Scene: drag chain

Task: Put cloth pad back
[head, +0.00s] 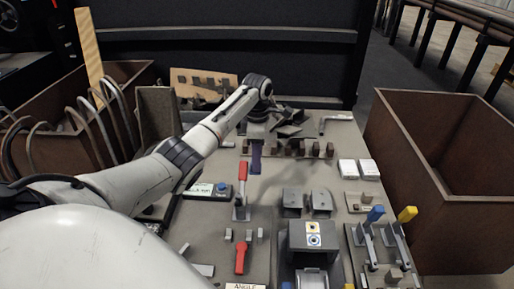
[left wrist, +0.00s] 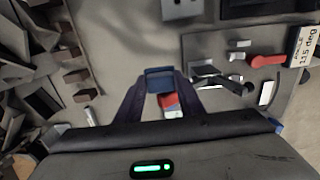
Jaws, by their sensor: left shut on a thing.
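My left gripper (head: 256,160) hangs fingers down over the middle of the table, behind the upright red-handled clamp (head: 242,180). In the left wrist view its two dark fingers (left wrist: 160,80) are shut on a small dark blue piece, which I take to be the cloth pad (left wrist: 160,76). In the head view the pad is hard to tell from the fingers. My right gripper is not in view.
The grey table (head: 215,225) holds a second red handle (head: 241,258), two white blocks (head: 358,169), a row of brown blocks (head: 290,150) and blue- and yellow-handled clamps (head: 375,214). Brown bins stand at the right (head: 440,170) and left (head: 50,150). A dark panel (head: 220,50) closes the back.

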